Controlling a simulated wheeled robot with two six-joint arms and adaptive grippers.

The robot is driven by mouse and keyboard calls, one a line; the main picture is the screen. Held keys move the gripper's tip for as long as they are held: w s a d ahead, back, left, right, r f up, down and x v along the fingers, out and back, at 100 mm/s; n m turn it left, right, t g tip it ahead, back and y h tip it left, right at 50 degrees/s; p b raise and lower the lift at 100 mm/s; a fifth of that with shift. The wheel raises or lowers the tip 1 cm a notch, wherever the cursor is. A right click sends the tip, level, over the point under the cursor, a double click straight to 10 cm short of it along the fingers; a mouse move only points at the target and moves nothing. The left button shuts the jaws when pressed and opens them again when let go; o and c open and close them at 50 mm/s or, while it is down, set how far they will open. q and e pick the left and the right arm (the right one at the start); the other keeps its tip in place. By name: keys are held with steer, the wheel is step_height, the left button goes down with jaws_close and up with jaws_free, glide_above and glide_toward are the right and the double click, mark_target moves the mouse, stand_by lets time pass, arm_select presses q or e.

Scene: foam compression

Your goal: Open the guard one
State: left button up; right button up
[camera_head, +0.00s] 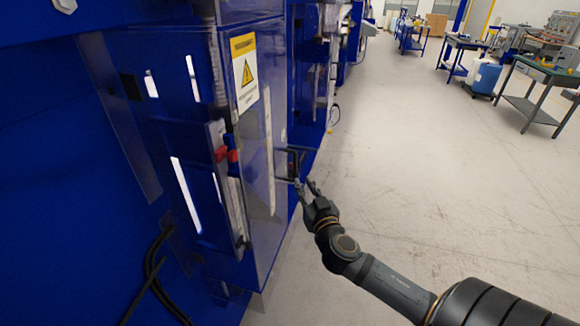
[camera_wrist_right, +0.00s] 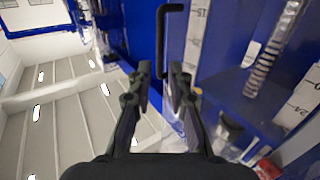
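The guard (camera_head: 258,135) is a see-through panel on the front of the blue machine, with a yellow warning label (camera_head: 244,72) on it. It looks shut. A dark handle (camera_head: 291,152) shows near its right side in the head view. In the right wrist view the black bar handle (camera_wrist_right: 162,38) stands just ahead of the fingertips. My right gripper (camera_head: 306,184) is open and empty, close to the handle; its two fingers (camera_wrist_right: 162,82) are apart, roughly in line with the bar. I cannot tell whether they touch it. My left gripper is not in view.
Inside the machine are a scale strip (camera_wrist_right: 197,35) and a spring (camera_wrist_right: 268,58). Black cables (camera_head: 155,265) hang at the lower left. Workbenches (camera_head: 540,82) and a blue container (camera_head: 484,77) stand far off at the right. The floor (camera_head: 420,190) between is clear.

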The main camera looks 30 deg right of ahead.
mark_target(296, 169)
steer(key=p+x, duration=0.3)
steer(key=x, duration=0.6)
steer(key=shift+w, duration=0.1)
steer(key=shift+w+f, duration=0.1)
steer(key=shift+w, duration=0.05)
steer(key=shift+c, duration=0.3)
jaws_close()
